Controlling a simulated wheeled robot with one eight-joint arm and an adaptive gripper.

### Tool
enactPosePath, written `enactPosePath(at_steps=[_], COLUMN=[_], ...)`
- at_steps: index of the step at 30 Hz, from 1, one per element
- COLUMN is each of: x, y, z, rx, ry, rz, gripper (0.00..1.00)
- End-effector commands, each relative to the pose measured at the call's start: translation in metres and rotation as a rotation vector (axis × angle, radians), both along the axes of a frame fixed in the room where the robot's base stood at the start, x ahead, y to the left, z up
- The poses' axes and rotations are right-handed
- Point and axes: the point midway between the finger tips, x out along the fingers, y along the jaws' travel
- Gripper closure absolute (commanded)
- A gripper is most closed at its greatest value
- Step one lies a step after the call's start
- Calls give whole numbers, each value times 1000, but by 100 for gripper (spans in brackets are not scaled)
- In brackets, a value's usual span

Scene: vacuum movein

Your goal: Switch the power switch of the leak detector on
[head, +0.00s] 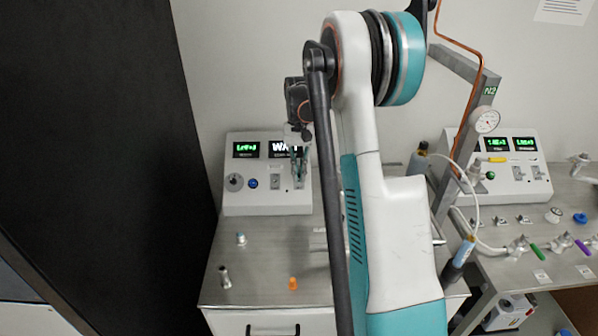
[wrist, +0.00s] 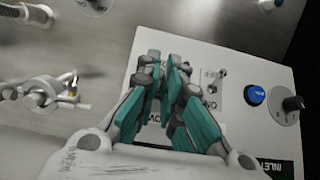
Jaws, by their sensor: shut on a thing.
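The leak detector, as I take it, is the white sloped box (head: 240,200) at the left of the bench in the head view. A second toggle switch (wrist: 218,78), beside an "ON" label, stands free next to the fingers. The held switch's position cannot be seen.
The blue button (wrist: 254,95) and black knob (wrist: 292,104) are right of the fingers in the wrist view. Small fittings and an orange piece (head: 293,284) stand on the metal bench (head: 255,262). Another white instrument (head: 520,185), hoses and valves are at right.

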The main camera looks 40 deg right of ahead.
Motion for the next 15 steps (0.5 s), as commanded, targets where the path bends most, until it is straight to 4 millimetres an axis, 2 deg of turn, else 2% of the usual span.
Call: enactPosePath(at_steps=[1, 3, 15], x=[1, 1, 1], y=[0, 0, -1], z=[0, 0, 3], rx=[-1, -1, -1], ry=[-2, -2, -1], rz=[0, 0, 0], gripper=[88, 72, 72])
